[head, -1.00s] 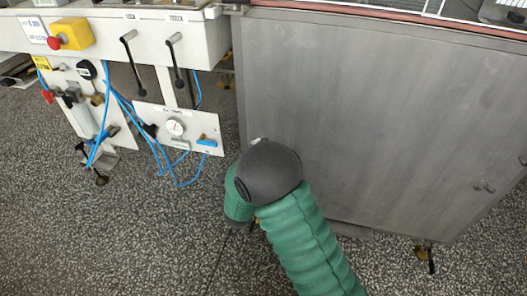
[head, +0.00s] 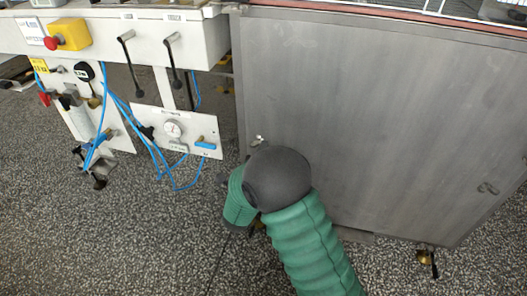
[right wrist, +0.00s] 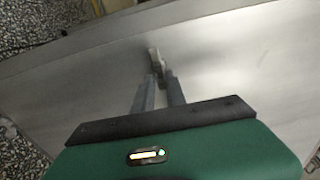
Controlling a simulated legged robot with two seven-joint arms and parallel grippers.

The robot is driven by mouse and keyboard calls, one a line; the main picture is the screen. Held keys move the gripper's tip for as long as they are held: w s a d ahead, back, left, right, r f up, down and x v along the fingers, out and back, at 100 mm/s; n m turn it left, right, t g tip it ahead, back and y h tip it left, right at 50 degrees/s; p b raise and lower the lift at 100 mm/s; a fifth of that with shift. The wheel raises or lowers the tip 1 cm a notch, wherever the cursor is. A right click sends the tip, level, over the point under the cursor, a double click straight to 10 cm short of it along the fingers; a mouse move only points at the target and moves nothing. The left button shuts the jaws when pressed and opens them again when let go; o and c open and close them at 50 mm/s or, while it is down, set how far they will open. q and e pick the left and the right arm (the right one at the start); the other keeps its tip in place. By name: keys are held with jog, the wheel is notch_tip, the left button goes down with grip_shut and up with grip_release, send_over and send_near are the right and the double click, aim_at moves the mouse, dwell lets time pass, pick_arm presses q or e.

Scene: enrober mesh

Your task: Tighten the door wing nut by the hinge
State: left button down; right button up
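The door wing nut by the hinge (head: 258,140) is a small pale metal piece near the left edge of the grey metal door (head: 360,110). In the right wrist view a small grey wing nut (right wrist: 154,56) stands out from the door at my fingertips. My right gripper (right wrist: 158,78) has its two fingers a narrow gap apart, with the nut at or between their tips; whether they press on it is unclear. In the head view my green right arm, with its dark joint just below the nut, hides the right gripper's fingers. My left gripper is out of view.
A second wing nut (head: 487,188) sits near the door's right edge. To the left are a white machine panel with levers, a red-and-yellow stop button (head: 68,36), a gauge plate (head: 190,132) and loose blue hoses (head: 150,145).

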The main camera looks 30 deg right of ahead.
jog(key=o, duration=0.3)
jog(key=shift+w+a+f, duration=0.15)
jog(key=shift+o, duration=0.2)
jog(key=p+v, duration=0.6)
jog(key=v, duration=1.1)
